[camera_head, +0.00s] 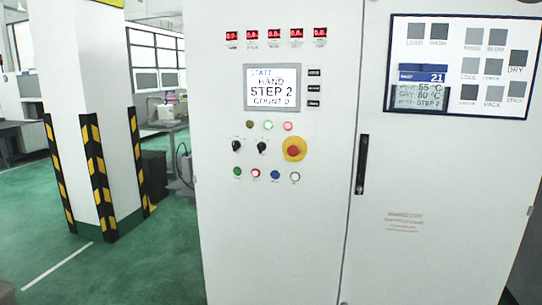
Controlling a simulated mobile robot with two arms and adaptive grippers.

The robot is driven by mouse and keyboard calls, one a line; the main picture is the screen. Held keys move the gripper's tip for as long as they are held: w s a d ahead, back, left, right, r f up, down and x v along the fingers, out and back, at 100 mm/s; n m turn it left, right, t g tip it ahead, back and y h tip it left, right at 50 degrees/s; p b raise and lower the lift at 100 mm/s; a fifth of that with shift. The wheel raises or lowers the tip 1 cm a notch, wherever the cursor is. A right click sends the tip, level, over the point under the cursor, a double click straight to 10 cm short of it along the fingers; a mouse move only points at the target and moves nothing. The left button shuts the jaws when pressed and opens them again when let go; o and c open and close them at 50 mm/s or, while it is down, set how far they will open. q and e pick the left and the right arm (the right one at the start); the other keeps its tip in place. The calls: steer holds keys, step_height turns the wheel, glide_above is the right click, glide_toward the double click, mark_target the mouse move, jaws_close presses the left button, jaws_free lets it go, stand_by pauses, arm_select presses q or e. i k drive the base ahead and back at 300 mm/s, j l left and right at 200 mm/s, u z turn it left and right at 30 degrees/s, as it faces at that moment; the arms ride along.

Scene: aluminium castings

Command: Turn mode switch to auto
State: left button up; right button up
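A tall pale grey control cabinet (260,220) fills the middle and right of the head view. Two black rotary switches sit side by side on its panel, a left one (236,146) and a right one (262,147). Their labels are too small to read, so I cannot tell which is the mode switch. A display (272,87) above them reads STATE HAND, STEP 2, COUNT 0. A red emergency stop button on a yellow ring (294,149) is right of the switches. Neither of my grippers is in view.
Lamps (268,125) sit above the switches and several push buttons (255,174) below. A black door handle (362,164) and a large screen (462,67) are to the right. A white pillar with black-yellow guards (85,100) stands left on green floor (150,265).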

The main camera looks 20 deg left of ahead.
mark_target(236, 145)
steer(key=i+j, duration=0.15)
steer(key=j, duration=0.25)
steer(key=i+j+z, duration=0.15)
steer(key=j, duration=0.7)
steer(key=i+j+z, duration=0.1)
steer(key=j, duration=0.3)
steer(key=i, duration=0.1)
